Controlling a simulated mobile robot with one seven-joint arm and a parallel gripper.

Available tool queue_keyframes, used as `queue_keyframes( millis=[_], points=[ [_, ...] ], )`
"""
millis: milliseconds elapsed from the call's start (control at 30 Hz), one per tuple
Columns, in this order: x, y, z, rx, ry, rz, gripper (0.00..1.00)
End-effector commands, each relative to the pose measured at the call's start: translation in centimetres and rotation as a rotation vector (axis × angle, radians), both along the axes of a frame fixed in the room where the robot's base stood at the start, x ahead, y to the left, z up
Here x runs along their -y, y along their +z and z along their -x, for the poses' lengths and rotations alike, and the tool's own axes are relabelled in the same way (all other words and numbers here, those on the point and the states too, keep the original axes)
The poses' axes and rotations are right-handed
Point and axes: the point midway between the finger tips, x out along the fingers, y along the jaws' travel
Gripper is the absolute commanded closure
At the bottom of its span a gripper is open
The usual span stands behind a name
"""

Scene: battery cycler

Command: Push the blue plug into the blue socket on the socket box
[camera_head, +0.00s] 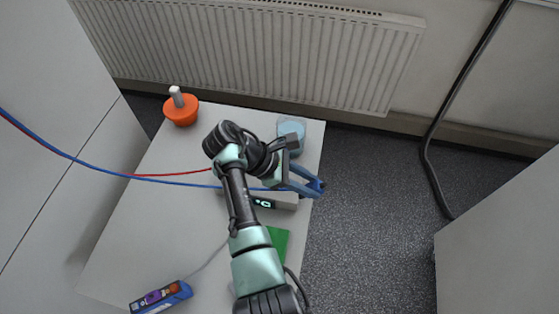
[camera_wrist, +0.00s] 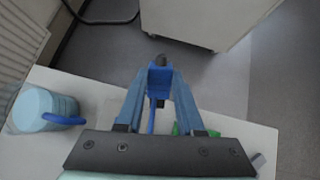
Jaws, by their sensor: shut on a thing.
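The blue plug (camera_head: 319,186) is held between the fingertips of my gripper (camera_head: 314,185). In the wrist view the blue plug (camera_wrist: 159,77) sits between the two blue-grey fingers, with its dark tip pointing away from my gripper (camera_wrist: 160,82). A blue cable (camera_wrist: 151,120) trails back from it. The plug is at the table's right edge, beside the box's right end; I cannot tell the gap. The blue socket cannot be made out in either view.
The white table (camera_head: 150,215) carries an orange bowl-like object (camera_head: 181,111), a light-blue container (camera_head: 291,133), a green item (camera_head: 279,243) and a blue handheld meter (camera_head: 160,297). Blue and red cables cross from the left. Right of the table is open floor (camera_head: 365,235).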

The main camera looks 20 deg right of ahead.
Motion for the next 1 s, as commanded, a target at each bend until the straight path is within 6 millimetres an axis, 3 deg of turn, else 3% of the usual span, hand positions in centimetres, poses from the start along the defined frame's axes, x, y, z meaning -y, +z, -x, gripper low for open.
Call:
queue_keyframes(
  millis=[333,600,733,1000],
  points=[
    [1.1,2.3,-1.9,-0.029,0.672,0.346,1.00],
    [-0.8,3.2,-4.4,0.082,1.083,0.607,1.00],
    [-2.6,2.7,-5.7,0.158,1.221,0.704,1.00],
    [-4.3,2.0,-6.5,0.223,1.302,0.774,1.00]
  ],
)
